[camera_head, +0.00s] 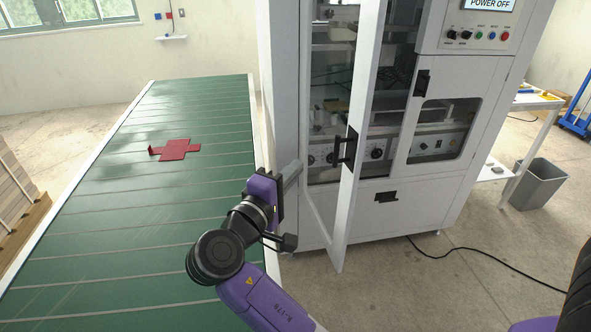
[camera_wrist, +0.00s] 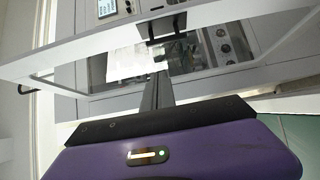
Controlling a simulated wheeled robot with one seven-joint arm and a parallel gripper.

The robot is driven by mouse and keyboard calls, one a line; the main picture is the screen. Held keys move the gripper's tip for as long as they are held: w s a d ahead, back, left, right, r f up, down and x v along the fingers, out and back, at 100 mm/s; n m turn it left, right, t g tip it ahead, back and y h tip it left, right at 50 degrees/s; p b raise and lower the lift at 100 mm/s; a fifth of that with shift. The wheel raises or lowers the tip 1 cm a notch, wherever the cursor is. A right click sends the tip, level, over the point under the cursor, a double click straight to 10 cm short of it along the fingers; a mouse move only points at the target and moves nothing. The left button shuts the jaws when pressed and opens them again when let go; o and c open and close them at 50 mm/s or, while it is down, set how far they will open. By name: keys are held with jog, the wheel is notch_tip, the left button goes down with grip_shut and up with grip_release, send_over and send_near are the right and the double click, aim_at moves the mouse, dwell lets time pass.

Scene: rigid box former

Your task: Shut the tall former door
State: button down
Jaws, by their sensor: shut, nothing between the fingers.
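The tall former door (camera_head: 360,110) is a white-framed glass door standing ajar on the front of the box former (camera_head: 455,185), with its near edge swung out toward me. Its black handle (camera_head: 347,148) is on the door's right-hand stile. My gripper (camera_head: 296,170) is shut and empty, at the left side of the door near its lower half. I cannot tell whether the fingertips touch the door. In the wrist view the fingers (camera_wrist: 158,85) point at the door frame (camera_wrist: 75,57), with the black handle (camera_wrist: 163,25) just beyond them.
A green conveyor (camera_head: 130,215) with a flat red box blank (camera_head: 178,150) lies left of my arm. A smaller windowed door (camera_head: 440,130) and a control panel (camera_head: 480,35) are on the former's right. A grey bin (camera_head: 540,184) and a black cable (camera_head: 480,262) are on the floor at right.

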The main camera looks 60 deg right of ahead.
jog(key=s+d+p, duration=0.2)
jog(key=d, duration=0.8)
jog(key=shift+s+d+p, duration=0.25)
jog(key=shift+d+p, duration=0.1)
